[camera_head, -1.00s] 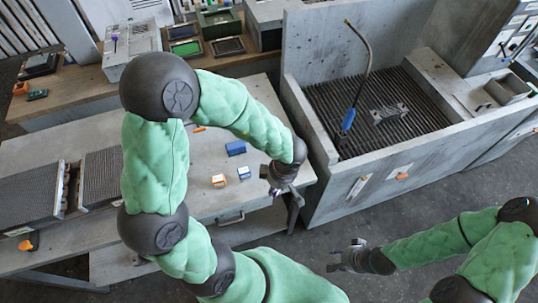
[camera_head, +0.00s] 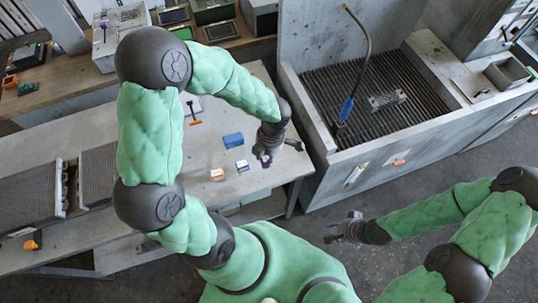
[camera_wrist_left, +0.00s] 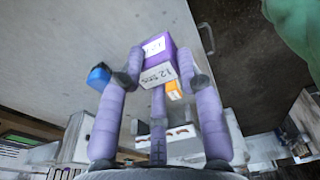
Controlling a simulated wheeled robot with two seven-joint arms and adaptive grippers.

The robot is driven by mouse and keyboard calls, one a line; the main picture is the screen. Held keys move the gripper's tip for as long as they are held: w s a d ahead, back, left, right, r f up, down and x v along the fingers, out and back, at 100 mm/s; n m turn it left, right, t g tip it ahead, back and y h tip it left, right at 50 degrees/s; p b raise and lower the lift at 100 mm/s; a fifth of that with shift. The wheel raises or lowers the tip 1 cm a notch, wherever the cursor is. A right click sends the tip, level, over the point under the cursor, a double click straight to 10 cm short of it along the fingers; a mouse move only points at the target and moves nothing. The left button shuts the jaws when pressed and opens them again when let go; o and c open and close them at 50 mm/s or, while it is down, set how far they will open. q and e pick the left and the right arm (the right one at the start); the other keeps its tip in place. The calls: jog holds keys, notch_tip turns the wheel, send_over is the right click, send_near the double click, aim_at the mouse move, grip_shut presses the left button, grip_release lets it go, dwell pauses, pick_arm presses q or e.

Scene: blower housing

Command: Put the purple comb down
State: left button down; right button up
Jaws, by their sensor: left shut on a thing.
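The purple comb (camera_wrist_left: 158,48) shows in the left wrist view as a small purple block with white labelled faces. My left gripper (camera_wrist_left: 160,68) is shut on it, with fingers on both sides. In the head view the same gripper (camera_head: 265,158) is over the right end of the grey table (camera_head: 205,165), and only a bit of purple shows at its tips. I cannot tell whether the comb touches the tabletop. My right gripper (camera_head: 340,230) is open and empty, low over the floor, away from the table.
A blue block (camera_head: 233,140), a blue-and-white box (camera_head: 242,166) and an orange-and-white box (camera_head: 217,174) stand left of my left gripper. A grated basin (camera_head: 385,105) with a blue-handled hose (camera_head: 346,108) is at the right. Tabletop in front of the boxes is clear.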

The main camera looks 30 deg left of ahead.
pick_arm(q)
jog(key=w+f, duration=0.1)
jog(key=f, duration=0.1)
jog(key=w+a+f+b, duration=0.1)
jog(key=w+f, duration=0.3)
jog(key=shift+a+b, duration=0.35)
notch_tip(320, 180, down, 3)
jog(key=shift+w+f+b, duration=0.15)
jog(key=shift+b, duration=0.5)
jog(key=c, duration=0.8)
grip_release()
